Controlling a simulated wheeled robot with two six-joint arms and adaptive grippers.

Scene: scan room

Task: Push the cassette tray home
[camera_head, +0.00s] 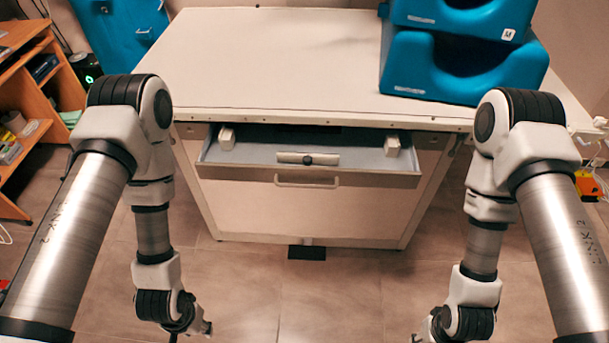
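The cassette tray (236,181) is a shallow white drawer with a grey inside, slid partly out from under the white table top (280,60). It has a handle (307,181) on its front and a latch-like bar with a dark knob (308,159) at its middle. White blocks sit at its left and right inside. My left gripper (191,335) is low in front of the table, left of the tray and apart from it. My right gripper (428,336) is low at the right, also apart from it. Both are small and partly cut off, so their fingers are unclear.
Blue head-rest-like cushions (455,70) are stacked on the table's right rear. A wooden shelf (35,90) stands at the far left. A blue cabinet (125,30) is behind it. A black floor pedal (307,253) lies below the tray. The tiled floor in front is clear.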

